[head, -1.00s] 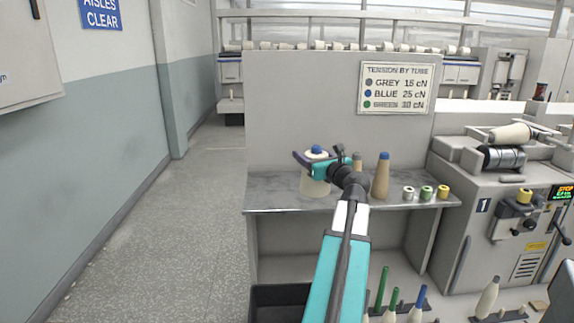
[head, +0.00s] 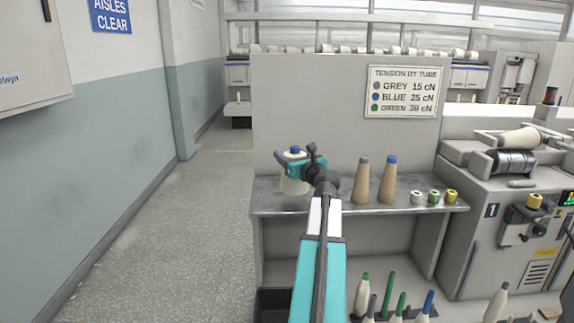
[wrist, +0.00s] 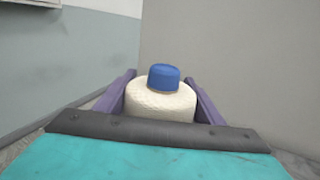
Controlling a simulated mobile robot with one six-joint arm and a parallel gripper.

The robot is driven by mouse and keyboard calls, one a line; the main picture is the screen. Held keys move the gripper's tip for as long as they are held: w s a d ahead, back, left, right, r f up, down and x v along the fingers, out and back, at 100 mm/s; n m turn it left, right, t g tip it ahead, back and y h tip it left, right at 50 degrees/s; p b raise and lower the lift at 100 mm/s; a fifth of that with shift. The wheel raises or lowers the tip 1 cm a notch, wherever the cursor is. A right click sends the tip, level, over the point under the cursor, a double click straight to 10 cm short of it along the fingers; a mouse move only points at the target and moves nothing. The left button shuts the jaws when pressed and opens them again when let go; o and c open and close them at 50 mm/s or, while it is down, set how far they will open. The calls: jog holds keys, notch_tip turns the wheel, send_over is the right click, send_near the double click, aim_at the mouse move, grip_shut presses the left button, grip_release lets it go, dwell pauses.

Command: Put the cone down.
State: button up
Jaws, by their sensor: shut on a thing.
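A cream cone with a blue tube top (head: 293,186) is held upright above the left end of the grey shelf (head: 266,205). It also shows in the wrist view (wrist: 160,104), between two purple fingers. My gripper (head: 291,159) is shut on the cone near its top. A dark patch like a shadow lies under the cone; I cannot tell if its base touches the shelf. In the wrist view the cone's lower part is hidden behind the gripper body.
Two tan cones, one grey-topped (head: 361,182) and one blue-topped (head: 388,180), stand right of my arm. Small white (head: 416,197), green (head: 433,196) and yellow (head: 451,196) bobbins stand farther right. A grey panel (head: 310,100) with a tension sign (head: 403,91) rises behind the shelf.

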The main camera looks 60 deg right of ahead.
jog(key=shift+w, duration=0.1)
jog(key=shift+w, duration=0.3)
jog(key=shift+w+f+b, duration=0.15)
jog(key=shift+f+b, duration=0.1)
jog(key=shift+f, duration=0.7)
jog(key=shift+w+f+b, duration=0.1)
jog(key=shift+f+b, duration=0.1)
jog(key=shift+f, duration=0.7)
jog(key=o, duration=1.8)
jog(key=shift+c, duration=0.2)
jog(key=shift+a, duration=0.1)
send_over(296, 187)
jog(key=s, duration=0.3)
jog(key=shift+a+p, duration=0.3)
jog(key=shift+a, duration=0.15)
